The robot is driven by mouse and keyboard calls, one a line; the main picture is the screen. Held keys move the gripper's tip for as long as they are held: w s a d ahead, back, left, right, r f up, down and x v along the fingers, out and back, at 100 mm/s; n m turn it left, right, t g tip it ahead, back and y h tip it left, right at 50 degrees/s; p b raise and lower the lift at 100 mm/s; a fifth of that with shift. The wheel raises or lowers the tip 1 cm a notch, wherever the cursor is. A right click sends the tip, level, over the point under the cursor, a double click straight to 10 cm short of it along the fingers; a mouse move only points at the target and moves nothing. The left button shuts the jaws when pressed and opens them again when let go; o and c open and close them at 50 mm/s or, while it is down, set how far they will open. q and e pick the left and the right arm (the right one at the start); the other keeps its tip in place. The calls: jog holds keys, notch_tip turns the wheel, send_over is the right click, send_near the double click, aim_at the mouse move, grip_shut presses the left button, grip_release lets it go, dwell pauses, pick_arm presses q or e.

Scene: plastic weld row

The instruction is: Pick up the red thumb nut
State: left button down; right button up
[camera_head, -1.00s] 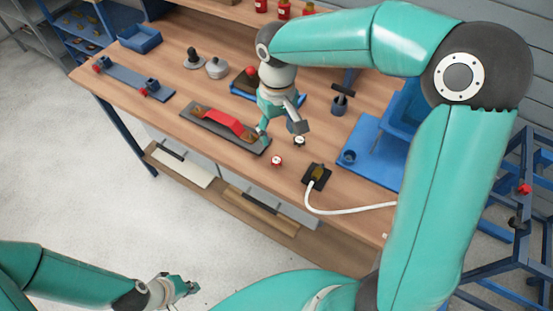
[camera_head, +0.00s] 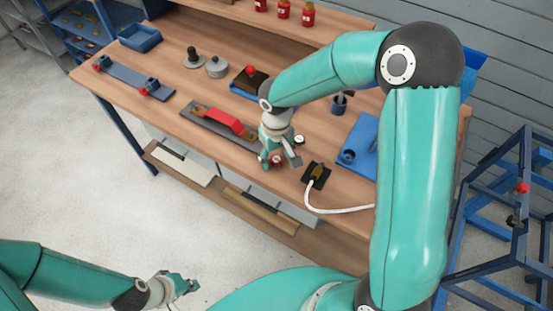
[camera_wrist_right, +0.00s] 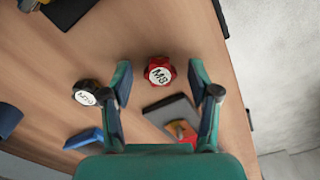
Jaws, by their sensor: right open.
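The red thumb nut (camera_wrist_right: 159,71), with a white top marked M8, sits on the wooden bench top. In the right wrist view it is between the tips of my right gripper (camera_wrist_right: 160,80), with a gap on each side. The gripper is open and empty. In the head view my right gripper (camera_head: 280,163) is right at the nut (camera_head: 277,160), which is partly hidden. A black nut (camera_wrist_right: 87,95) with a white marked top stands beside the left finger in the wrist view. My left gripper (camera_head: 187,286) is off the bench at lower left, and its jaw opening is unclear.
A dark plate with a red bridge-shaped part (camera_head: 223,118) lies just left of my right gripper. A black block with a white cable (camera_head: 316,175) is to the right. A blue board with red clamps (camera_head: 135,80) lies at far left. The front bench edge is near.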

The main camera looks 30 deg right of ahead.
jog(key=c, duration=1)
jog(key=shift+r, duration=0.2)
